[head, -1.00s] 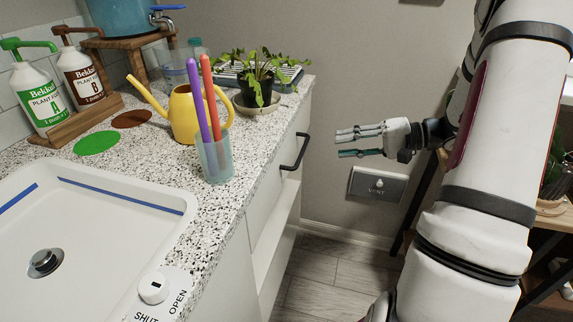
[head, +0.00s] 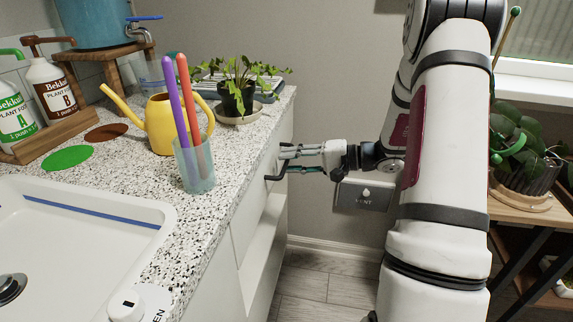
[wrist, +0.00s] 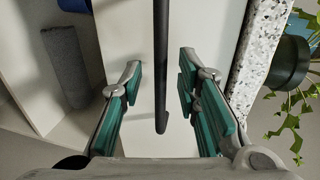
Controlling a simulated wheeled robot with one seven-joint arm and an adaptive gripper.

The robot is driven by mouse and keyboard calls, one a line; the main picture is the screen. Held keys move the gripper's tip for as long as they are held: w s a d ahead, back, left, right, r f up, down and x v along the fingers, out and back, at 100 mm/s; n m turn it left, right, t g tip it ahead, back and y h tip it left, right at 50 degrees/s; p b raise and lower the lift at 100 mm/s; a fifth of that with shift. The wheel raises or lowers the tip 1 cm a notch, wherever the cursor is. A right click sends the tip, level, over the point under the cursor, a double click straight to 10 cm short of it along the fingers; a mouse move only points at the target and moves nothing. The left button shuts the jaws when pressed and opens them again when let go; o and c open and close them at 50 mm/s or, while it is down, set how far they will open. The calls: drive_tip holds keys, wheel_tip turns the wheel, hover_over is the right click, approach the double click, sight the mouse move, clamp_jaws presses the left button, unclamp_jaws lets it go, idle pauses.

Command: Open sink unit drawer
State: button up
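The sink unit drawer's white front (head: 254,204) is under the speckled counter and looks shut. Its black bar handle (head: 272,178) is partly hidden by my gripper (head: 287,162) in the head view. In the wrist view the handle (wrist: 162,65) runs between the two green-padded fingers of my gripper (wrist: 160,95). The fingers are open, with a gap on each side of the bar. The white drawer front (wrist: 205,30) lies behind the handle there.
An open shelf (head: 262,255) lies below the drawer; a grey roll (wrist: 66,68) is in it. A cup (head: 194,165) with two sticks, a yellow watering can (head: 160,125) and a potted plant (head: 234,98) stand on the counter (head: 215,195). Floor ahead is clear.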

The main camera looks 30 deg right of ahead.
drive_tip(key=shift+x, duration=0.85)
drive_tip(key=shift+c, duration=0.4)
clamp_jaws()
drive_tip(key=f+v, duration=0.2)
drive_tip(key=v, duration=0.7)
drive_tip(key=f+b+v, duration=0.1)
drive_tip(key=f+v, duration=0.1)
drive_tip(key=v, duration=0.7)
drive_tip(key=shift+s+d, duration=0.3)
drive_tip(key=shift+s, duration=0.1)
drive_tip(key=shift+r, duration=0.1)
drive_tip(key=shift+o, duration=0.4)
unclamp_jaws()
